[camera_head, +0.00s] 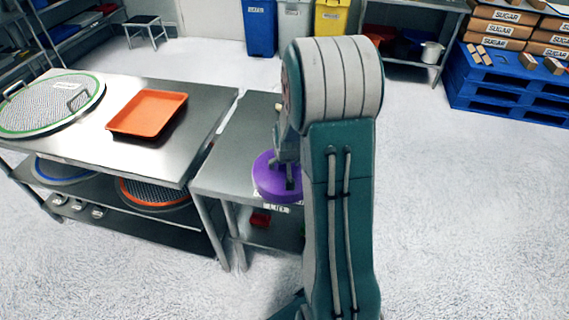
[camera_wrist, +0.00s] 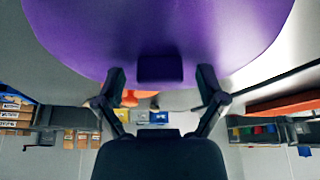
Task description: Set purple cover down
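The purple cover (camera_head: 268,185) is a round disc at the front of the small steel table (camera_head: 222,178), just above a label reading LID (camera_head: 278,209). It appears to rest flat on the table, though my arm hides its right side. My gripper (camera_head: 288,175) is over the cover. In the wrist view the purple cover (camera_wrist: 160,25) fills the top, with its dark block-shaped handle (camera_wrist: 160,68) between the fingers of my gripper (camera_wrist: 162,82). The two fingers stand apart, with a visible gap on each side of the handle.
A larger steel table (camera_head: 75,140) on the left holds an orange tray (camera_head: 148,112) and a green-rimmed round sieve (camera_head: 50,103). More sieves lie on its lower shelf. Blue pallets (camera_head: 505,90) with sugar boxes stand back right. The floor on the right is clear.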

